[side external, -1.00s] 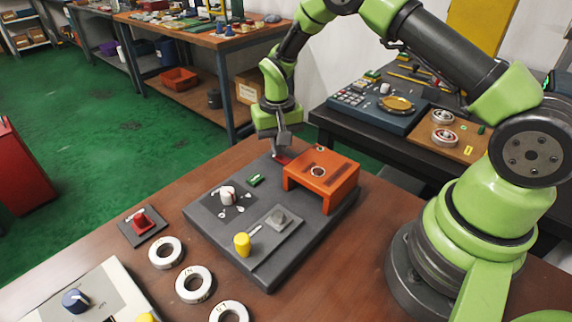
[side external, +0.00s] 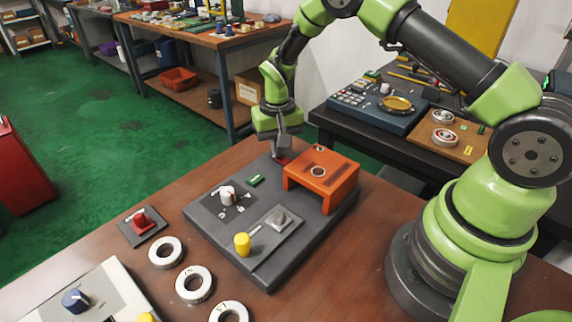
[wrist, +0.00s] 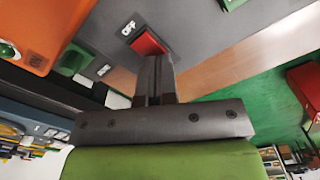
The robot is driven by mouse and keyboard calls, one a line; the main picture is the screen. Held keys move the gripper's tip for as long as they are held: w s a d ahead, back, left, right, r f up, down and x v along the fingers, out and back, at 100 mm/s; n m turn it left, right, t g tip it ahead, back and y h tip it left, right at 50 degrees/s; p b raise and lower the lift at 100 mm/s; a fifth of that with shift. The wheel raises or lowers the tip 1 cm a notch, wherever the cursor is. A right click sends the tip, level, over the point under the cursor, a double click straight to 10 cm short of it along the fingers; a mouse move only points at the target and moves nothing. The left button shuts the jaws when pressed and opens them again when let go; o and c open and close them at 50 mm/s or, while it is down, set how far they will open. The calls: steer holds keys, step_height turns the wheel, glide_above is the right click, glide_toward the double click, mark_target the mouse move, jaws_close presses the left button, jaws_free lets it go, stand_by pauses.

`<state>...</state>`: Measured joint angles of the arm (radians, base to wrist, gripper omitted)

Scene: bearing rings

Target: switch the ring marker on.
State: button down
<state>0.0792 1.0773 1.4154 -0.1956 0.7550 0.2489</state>
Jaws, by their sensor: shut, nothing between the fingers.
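The ring marker is a dark grey base (side external: 222,232) with an orange bridge (side external: 325,168) at its back right, which also shows at the upper left of the wrist view (wrist: 40,30). On the base's far edge is a red button (wrist: 148,44) beside an OFF label (wrist: 128,28). A green part (wrist: 75,60) sits beside the orange bridge, with a second label (wrist: 104,70), too small to read, near it. My gripper (side external: 283,154) points down at that far edge, shut and empty. In the wrist view its tips (wrist: 154,62) overlap the red button's edge; I cannot tell whether they touch it.
The base also carries a white knob (side external: 228,194), a green block (side external: 256,180) and a yellow-capped lever (side external: 242,242). Several metal rings (side external: 194,284) and a red switch on a plate (side external: 142,221) lie to the left. The orange bridge stands close right of my gripper.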

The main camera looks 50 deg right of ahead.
steer(key=shift+r, duration=3.3)
steer(key=shift+r, duration=0.15)
steer(key=s+a+r+t, duration=0.2)
steer(key=s+r, duration=0.2)
steer(key=r, duration=0.4)
steer(key=s+a+r+t, duration=0.1)
steer(key=s+r, duration=0.3)
steer(key=r, duration=0.4)
steer(key=s+a+r+n+t+y, duration=0.1)
steer(key=s+r+t, duration=0.1)
steer(key=s, duration=0.5)
steer(key=s+a+r+n+t+y, duration=0.1)
steer(key=s+r+t, duration=0.1)
steer(key=s, duration=0.6)
steer(key=shift+s+a+r, duration=0.2)
steer(key=shift+s+a, duration=0.1)
steer(key=shift+a, duration=0.05)
